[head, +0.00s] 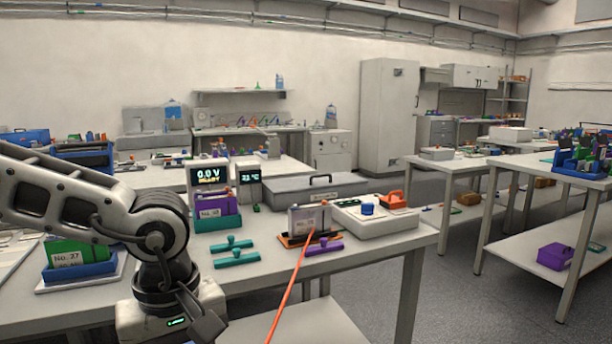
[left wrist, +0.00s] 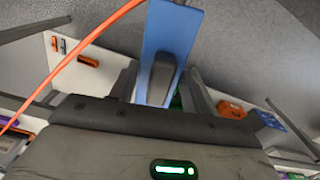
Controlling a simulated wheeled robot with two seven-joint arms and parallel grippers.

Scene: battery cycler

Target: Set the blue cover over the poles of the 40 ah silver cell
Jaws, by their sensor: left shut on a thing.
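My left gripper (head: 200,322) is at the bottom of the head view, low in front of the near bench. In the left wrist view its fingers (left wrist: 160,82) are shut on a grey grip of a long flat blue piece, which looks like the blue cover (left wrist: 172,30). The cover is hidden in the head view. A silver cell (head: 307,218) with a label stands upright on an orange base on the near bench, right of and beyond the gripper. Its capacity marking is too small to read, and its poles are not clear. My right gripper is not in view.
An orange cable (head: 288,290) runs from near the silver cell down past the bench front. Teal clamps (head: 236,259), a purple clamp (head: 325,246) and a white device (head: 380,226) with a blue knob surround the cell. A green cell in a blue holder (head: 85,269) stands left.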

